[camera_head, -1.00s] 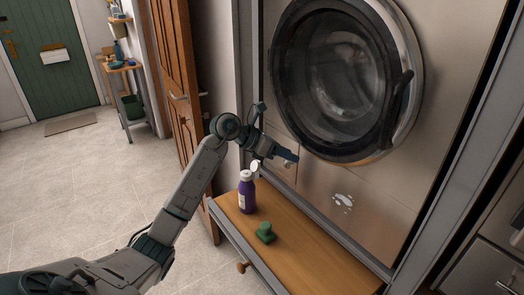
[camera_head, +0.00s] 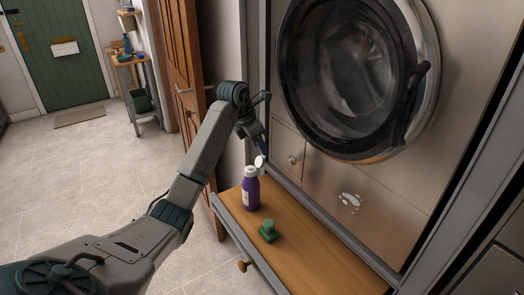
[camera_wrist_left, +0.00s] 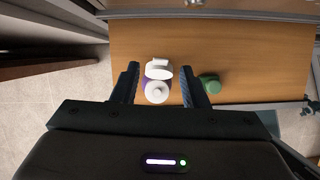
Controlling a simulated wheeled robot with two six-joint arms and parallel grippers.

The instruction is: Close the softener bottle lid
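The purple softener bottle (camera_head: 251,192) stands upright on the wooden bench top. Its white lid (camera_head: 260,162) is hinged open, sticking up from the white neck on the side toward the washing machine. In the left wrist view, the open lid (camera_wrist_left: 158,67) and the white bottle top (camera_wrist_left: 157,92) appear between my two fingers. My left gripper (camera_head: 262,151) points down, just above the lid. The wrist view shows the left gripper (camera_wrist_left: 159,70) open with its fingers apart; I cannot tell whether either finger touches the lid. My right gripper is in neither view.
A green knobbed object (camera_head: 268,232) sits on the bench (camera_head: 322,262) near the bottle. The washing machine (camera_head: 350,75) with its round door rises behind. A wooden door (camera_head: 182,75) stands left. The bench's right part is clear.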

